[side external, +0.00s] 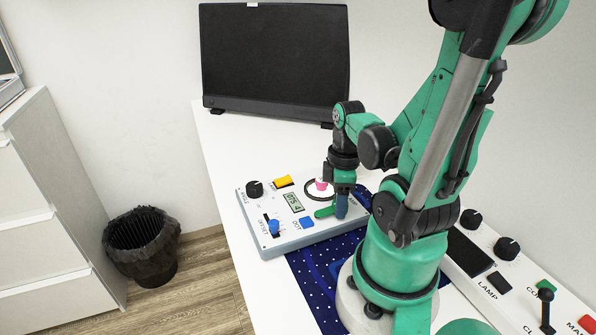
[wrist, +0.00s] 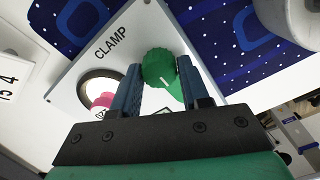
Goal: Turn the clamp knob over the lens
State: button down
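My gripper (side external: 341,207) points down at the panel. In the wrist view its blue fingers (wrist: 160,84) stand on both sides of the knob and appear to touch it. Beside the knob is a round white window (wrist: 91,86) with a dark rim and a pink piece (wrist: 102,100) at it. Which is the lens is unclear.
A dark blue mat (side external: 318,297) lies in front. A monitor (side external: 275,60) stands behind; a lamp box (side external: 478,250) is at right.

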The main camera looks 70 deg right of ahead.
jog(key=shift+m, duration=0.5)
jog(key=m, duration=1.2)
jog(key=shift+d+m, duration=0.1)
jog(key=shift+m, duration=0.3)
jog(key=m, duration=0.4)
jog(key=shift+m, duration=0.4)
jog(key=c, duration=0.7)
grip_release()
